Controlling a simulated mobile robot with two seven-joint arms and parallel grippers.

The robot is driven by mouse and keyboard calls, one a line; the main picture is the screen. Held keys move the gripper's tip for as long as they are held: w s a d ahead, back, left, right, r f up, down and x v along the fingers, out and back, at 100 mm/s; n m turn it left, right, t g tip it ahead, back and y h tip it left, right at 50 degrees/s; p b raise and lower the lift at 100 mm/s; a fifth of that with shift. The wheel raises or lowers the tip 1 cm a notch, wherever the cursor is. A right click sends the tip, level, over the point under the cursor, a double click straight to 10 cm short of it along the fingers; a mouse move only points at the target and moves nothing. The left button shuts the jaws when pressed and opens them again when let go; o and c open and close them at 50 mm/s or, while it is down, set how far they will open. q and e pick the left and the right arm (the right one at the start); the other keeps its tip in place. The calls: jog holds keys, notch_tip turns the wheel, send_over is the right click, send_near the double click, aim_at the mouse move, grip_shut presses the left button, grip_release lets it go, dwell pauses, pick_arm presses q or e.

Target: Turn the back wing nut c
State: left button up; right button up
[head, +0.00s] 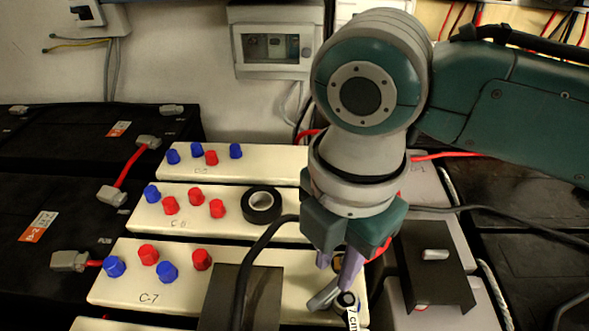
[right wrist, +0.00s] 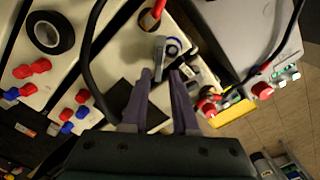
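A small grey wing nut (head: 324,297) sits near the right end of the cream block marked C-7 (head: 190,285), beside a round bolt end (head: 345,299). I cannot read a label that confirms it as c. My right gripper (head: 337,280) points down just over it, with its fingers apart. In the right wrist view, the grey wing nut (right wrist: 159,60) lies just ahead of and between the fingertips (right wrist: 160,76). I cannot tell whether either finger touches it. My right gripper hides part of the blocks behind it. My left gripper is not in view.
A black tape roll (head: 262,205) lies on the middle block. Red and blue caps (head: 167,272) stand on the blocks. A black cable (head: 256,258) runs left of the gripper. Dark plates (head: 436,267) lie on either side. Black batteries (head: 60,220) fill the left.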

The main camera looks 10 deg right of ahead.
aim_at(330, 288)
notch_tip(330, 288, down, 5)
jog(key=shift+f+b, duration=0.1)
jog(key=shift+b, duration=0.5)
jog(key=shift+c, duration=0.2)
grip_shut()
